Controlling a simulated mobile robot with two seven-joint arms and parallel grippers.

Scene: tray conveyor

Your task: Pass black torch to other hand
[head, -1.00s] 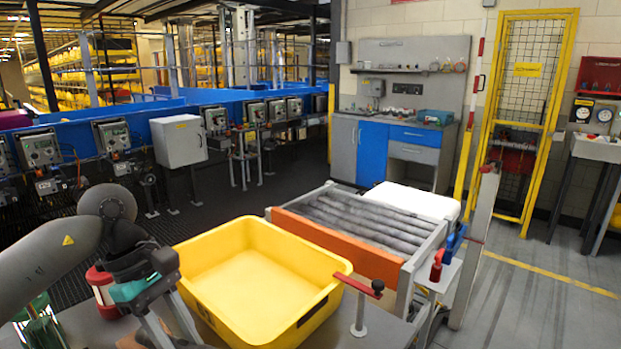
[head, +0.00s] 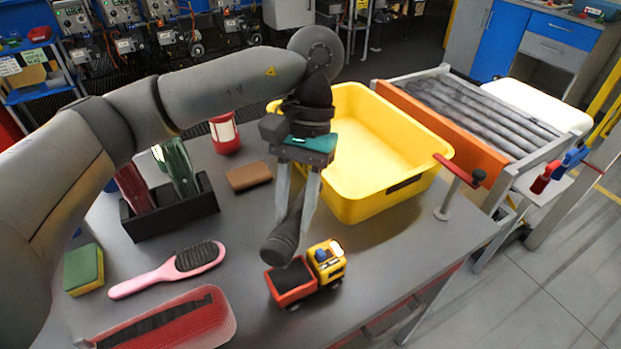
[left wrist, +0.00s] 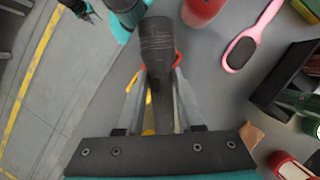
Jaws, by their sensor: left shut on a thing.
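A black torch (head: 289,226) is held in my left gripper (head: 296,200), which is shut on it above the table. The torch hangs tilted, its wide head low and towards the front, close above or beside the toy truck. In the left wrist view the torch (left wrist: 157,50) lies between the two fingers, its wide head pointing away from the palm. A teal and black part, seemingly of my right arm or gripper, shows at the top edge of that view, left of the torch head. The right gripper does not show in the head view.
A toy truck (head: 308,274) stands below the torch. A yellow bin (head: 420,172) is behind, beside a roller conveyor (head: 455,110). A pink brush (head: 168,270), red tray (head: 215,325), sponge (head: 83,268), brown block (head: 250,176), black holder (head: 170,218) and red lantern (head: 226,140) occupy the left.

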